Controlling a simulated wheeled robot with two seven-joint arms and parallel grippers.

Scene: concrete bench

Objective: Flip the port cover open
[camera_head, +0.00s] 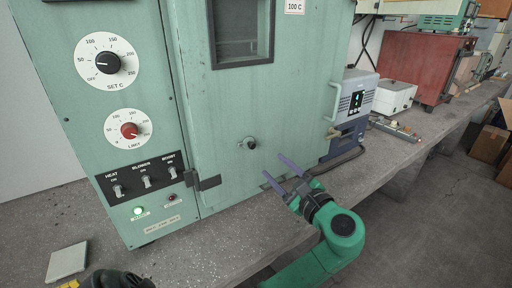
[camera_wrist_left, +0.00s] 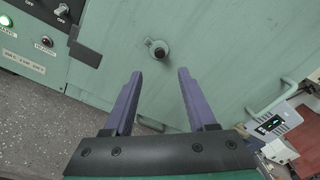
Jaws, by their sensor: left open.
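The port cover (camera_head: 251,144) is a small round grey metal piece with a dark part, low on the green oven door (camera_head: 235,105). It also shows in the left wrist view (camera_wrist_left: 158,48), beyond the fingertips. It is too small to tell whether it is shut. My left gripper (camera_head: 272,165) is open and empty, below and right of the cover in the head view. In the left wrist view its two purple fingers (camera_wrist_left: 160,73) point towards the door, with the cover between their lines and apart from them.
A control panel with dials (camera_head: 129,131) and switches is left of the door. A latch bracket (camera_head: 203,182) and a door handle (camera_head: 336,102) stick out. A blue-grey device (camera_head: 355,100) stands right of the oven. The bench front (camera_head: 225,240) is mostly clear; a small tile (camera_head: 67,262) lies left.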

